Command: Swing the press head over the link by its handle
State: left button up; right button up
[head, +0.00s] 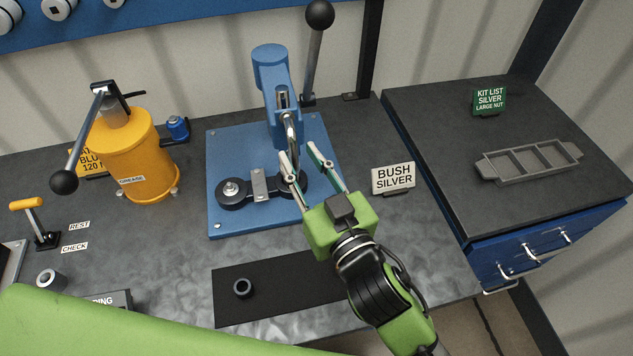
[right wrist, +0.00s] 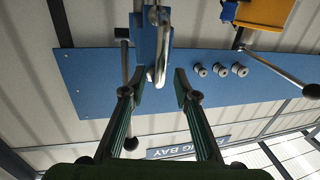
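The blue press (head: 272,75) stands at the back of its blue base plate (head: 225,150). Its head (head: 285,130) carries a silver loop-like handle (head: 291,128), and a lever with a black ball rises at the right. The dark link (head: 237,197) lies on the plate, with a grey block across its middle; its right end is partly behind my fingers. My right gripper (head: 306,158) is open at the handle. In the right wrist view the handle (right wrist: 157,70) lies between the spread fingertips (right wrist: 160,88), with gaps showing. My left gripper is out of view.
A yellow grease pump (head: 135,160) stands left of the press. The "BUSH SILVER" sign (head: 393,179) stands to the right. A black mat (head: 285,290) with a dark ring (head: 243,288) lies in front. A grey tray (head: 535,160) sits on the right cabinet.

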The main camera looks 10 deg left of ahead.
jog(key=v, duration=0.8)
dwell(0.4)
